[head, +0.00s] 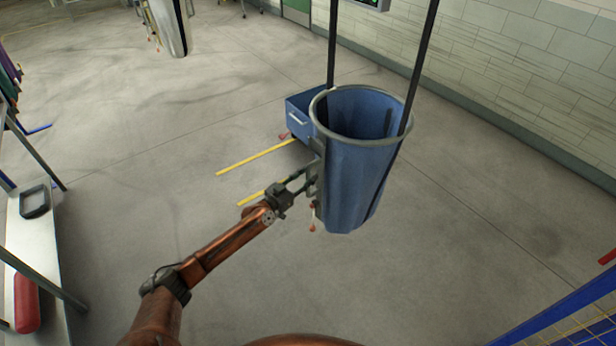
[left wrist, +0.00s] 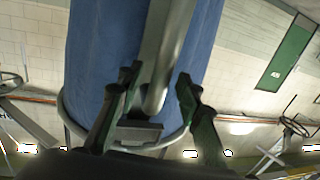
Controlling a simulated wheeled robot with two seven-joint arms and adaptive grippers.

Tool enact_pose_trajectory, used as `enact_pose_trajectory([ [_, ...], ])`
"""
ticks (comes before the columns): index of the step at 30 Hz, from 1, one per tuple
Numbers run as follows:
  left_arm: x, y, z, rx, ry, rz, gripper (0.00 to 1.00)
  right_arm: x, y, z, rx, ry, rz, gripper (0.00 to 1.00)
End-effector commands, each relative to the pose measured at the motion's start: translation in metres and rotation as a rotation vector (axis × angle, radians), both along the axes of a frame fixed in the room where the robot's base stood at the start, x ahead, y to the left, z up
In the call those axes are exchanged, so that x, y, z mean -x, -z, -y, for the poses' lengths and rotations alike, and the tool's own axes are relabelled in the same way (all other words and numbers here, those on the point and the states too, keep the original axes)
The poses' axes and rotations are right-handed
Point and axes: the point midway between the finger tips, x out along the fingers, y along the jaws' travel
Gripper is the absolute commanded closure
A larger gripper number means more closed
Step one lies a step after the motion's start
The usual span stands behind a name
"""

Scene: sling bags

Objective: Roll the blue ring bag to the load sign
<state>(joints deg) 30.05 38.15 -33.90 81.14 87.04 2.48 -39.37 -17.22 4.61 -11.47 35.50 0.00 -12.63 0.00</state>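The blue ring bag (head: 350,180) hangs upright from two dark straps, with a grey ring around its open top. A grey handle bar (head: 317,178) is on its left side. My left gripper (head: 306,179) is at this bar. In the left wrist view the bag (left wrist: 95,60) fills the middle. The grey bar (left wrist: 162,70) runs between the spread fingers of my left gripper (left wrist: 158,105), with a gap beside the right finger. My right gripper is not in view. I cannot make out a load sign; a dark display (head: 370,3) at the top edge is cut off and unreadable.
A blue box (head: 302,110) stands behind the bag. Yellow lines (head: 255,158) mark the floor. Another hanging bag (head: 168,25) is at the top left. A bench (head: 35,250) is on the left and a blue frame (head: 565,310) at lower right. The floor between is mostly clear.

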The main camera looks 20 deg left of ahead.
Motion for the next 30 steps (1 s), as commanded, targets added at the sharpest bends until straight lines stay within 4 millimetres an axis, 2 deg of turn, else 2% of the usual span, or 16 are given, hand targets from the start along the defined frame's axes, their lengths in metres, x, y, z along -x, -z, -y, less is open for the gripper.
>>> enact_pose_trajectory([
  [3, -0.0062, -0.0001, 0.0032, -0.001, 0.000, 0.000, 0.67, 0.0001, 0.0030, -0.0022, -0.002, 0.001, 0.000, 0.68],
  [11, -0.0071, -0.0005, 0.0035, -0.001, 0.000, 0.000, 0.67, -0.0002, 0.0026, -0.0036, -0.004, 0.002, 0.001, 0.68],
  [25, -0.0067, -0.0004, 0.0030, 0.000, -0.001, 0.000, 0.99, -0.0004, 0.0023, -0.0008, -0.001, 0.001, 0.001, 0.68],
  [30, -0.0067, -0.0004, 0.0028, 0.000, -0.001, 0.000, 1.00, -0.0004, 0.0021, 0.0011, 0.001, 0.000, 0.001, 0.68],
])
